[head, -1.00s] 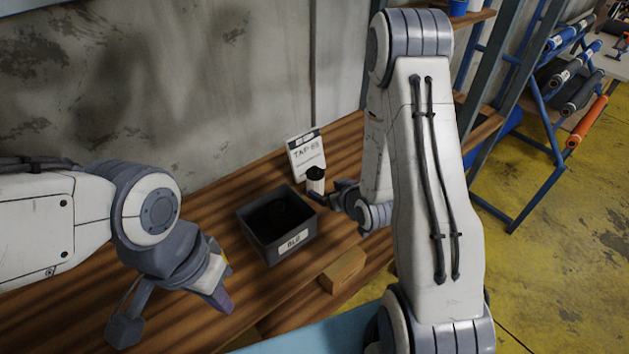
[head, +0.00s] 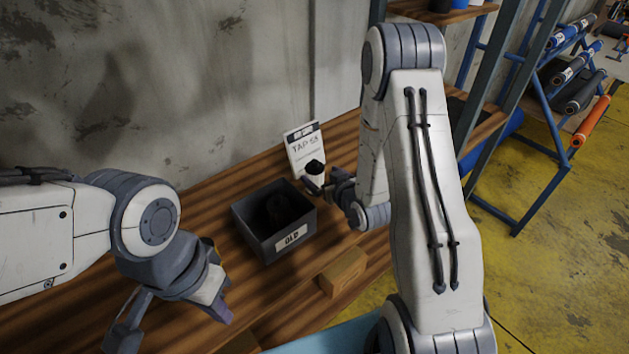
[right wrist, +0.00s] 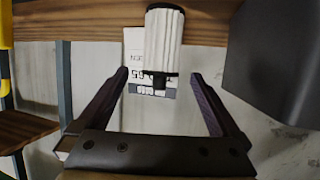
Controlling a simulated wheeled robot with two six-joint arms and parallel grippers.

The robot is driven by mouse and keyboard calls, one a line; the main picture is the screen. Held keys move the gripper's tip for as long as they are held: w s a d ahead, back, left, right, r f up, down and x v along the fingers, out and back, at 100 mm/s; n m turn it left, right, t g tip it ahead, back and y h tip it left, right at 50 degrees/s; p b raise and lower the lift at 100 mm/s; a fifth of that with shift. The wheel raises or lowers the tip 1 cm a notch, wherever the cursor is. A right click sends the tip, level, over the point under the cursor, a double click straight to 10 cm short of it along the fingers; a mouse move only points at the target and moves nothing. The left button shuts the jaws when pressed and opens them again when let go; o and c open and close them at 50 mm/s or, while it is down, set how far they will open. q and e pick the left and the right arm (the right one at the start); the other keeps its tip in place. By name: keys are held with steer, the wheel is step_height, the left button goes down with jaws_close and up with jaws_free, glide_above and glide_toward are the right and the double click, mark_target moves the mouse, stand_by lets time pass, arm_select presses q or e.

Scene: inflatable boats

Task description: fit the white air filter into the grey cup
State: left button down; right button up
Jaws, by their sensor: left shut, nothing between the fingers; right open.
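The white air filter (head: 316,175), a pleated cylinder with dark ends, stands upright at the back of the bench. In the right wrist view the filter (right wrist: 165,42) lies ahead of my right gripper (right wrist: 157,75), in line with the gap. My right gripper is open, and its fingers are close to the filter in the head view (head: 318,187); I cannot tell whether they touch it. My left gripper (head: 223,308) is shut and empty over the front left of the bench. I cannot make out a grey cup in either view.
A dark grey bin labelled OLD (head: 250,222) stands left of the filter with a dark thing inside. A white sign card (head: 303,143) leans behind the filter. A wooden block (head: 343,272) lies at the bench's front. A wall closes the back.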

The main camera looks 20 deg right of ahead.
mark_target(319, 174)
steer(key=shift+w+a+f+p, duration=0.1)
steer(key=shift+w+p, duration=0.3)
steer(key=shift+w, duration=0.15)
steer(key=p+x, duration=0.1)
steer(key=x, duration=0.2)
steer(key=shift+w+f+p, duration=0.1)
steer(key=shift+w+p, duration=0.1)
steer(key=shift+p, duration=0.1)
steer(key=shift+w+f, duration=0.3)
steer(key=shift+w, duration=0.05)
jaws_close()
steer(key=shift+r, duration=0.15)
